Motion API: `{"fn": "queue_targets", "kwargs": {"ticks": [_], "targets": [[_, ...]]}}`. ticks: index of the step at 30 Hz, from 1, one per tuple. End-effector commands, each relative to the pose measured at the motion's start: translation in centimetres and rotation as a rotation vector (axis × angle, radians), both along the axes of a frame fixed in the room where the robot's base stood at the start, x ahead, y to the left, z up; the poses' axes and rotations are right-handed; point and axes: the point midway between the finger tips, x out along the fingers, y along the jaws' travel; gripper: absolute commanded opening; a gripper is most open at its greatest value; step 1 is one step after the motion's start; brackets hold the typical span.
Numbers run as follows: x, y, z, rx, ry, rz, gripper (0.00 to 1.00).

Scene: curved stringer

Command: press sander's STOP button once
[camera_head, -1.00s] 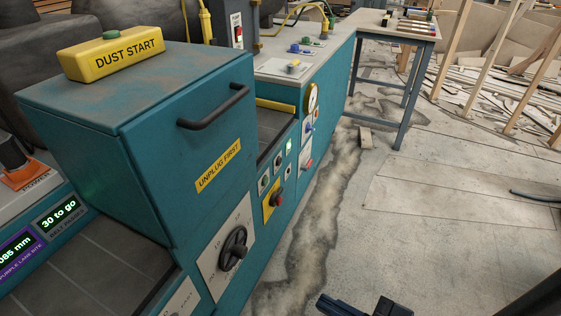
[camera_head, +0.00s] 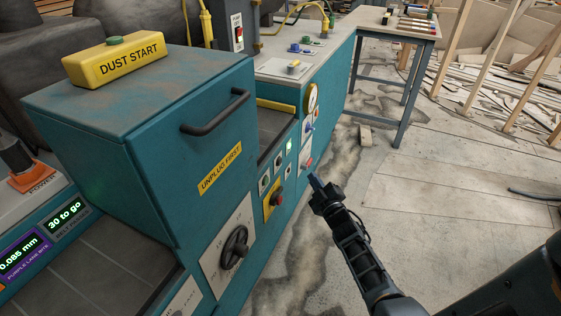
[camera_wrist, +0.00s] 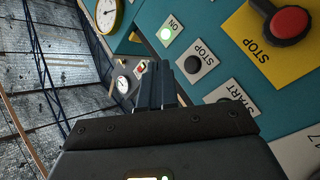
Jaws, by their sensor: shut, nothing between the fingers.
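The sander (camera_head: 150,170) is a teal machine with a button panel on its side. A larger red mushroom button (camera_wrist: 289,23) sits on a yellow plate also marked STOP. My gripper (camera_head: 314,178) is shut and empty, in front of the panel and to its right in the head view. In the wrist view its fingertips (camera_wrist: 156,68) appear left of the black STOP button; the gap is unclear.
A black handwheel (camera_head: 235,247) and a hood handle (camera_head: 216,112) stick out from the machine. A round gauge (camera_head: 312,98) and more controls lie farther along its side. A workbench (camera_head: 395,32) stands beyond.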

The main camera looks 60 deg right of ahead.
Motion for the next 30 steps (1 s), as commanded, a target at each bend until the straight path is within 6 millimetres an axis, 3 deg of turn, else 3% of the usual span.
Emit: {"fn": "queue_targets", "kwargs": {"ticks": [4,17,30], "targets": [[0.1,-1.9,0.3,-0.019,0.007,-0.016,0.0],[0.3,-2.0,0.2,-0.02,0.007,-0.017,0.0],[5.3,-1.6,-0.1,-0.022,0.005,-0.016,0.0]]}}
